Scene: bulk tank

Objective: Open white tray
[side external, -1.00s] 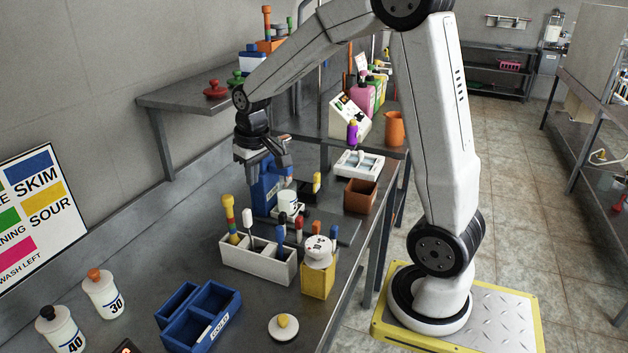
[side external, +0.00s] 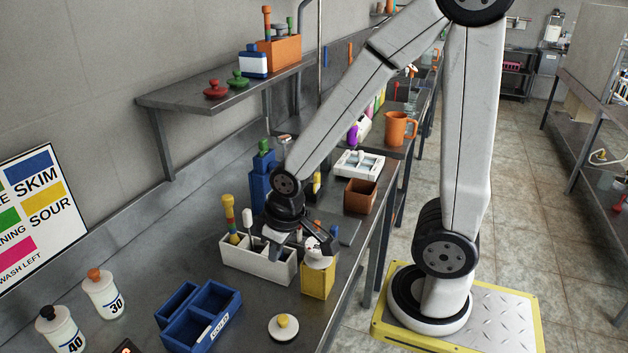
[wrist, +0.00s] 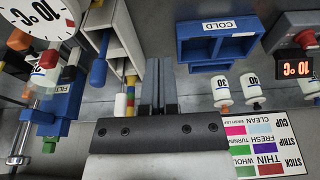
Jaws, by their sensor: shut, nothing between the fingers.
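Two white trays show in the side view, and I cannot tell which one the task names. A divided white tray (side external: 258,266) with upright tools stands in the middle of the bench; part of it also shows in the wrist view (wrist: 126,30). A low white tray (side external: 360,164) with compartments lies farther back. In the wrist view my gripper's fingers (wrist: 159,80) lie together beside this tray. Contact cannot be told.
A yellow box (side external: 318,282) holding the white dial stands right of the nearer tray. Blue trays (side external: 200,315), a white lid with a yellow knob (side external: 283,327) and bottles (side external: 103,294) are in front. A brown box (side external: 360,197) and orange jug (side external: 398,129) stand farther back.

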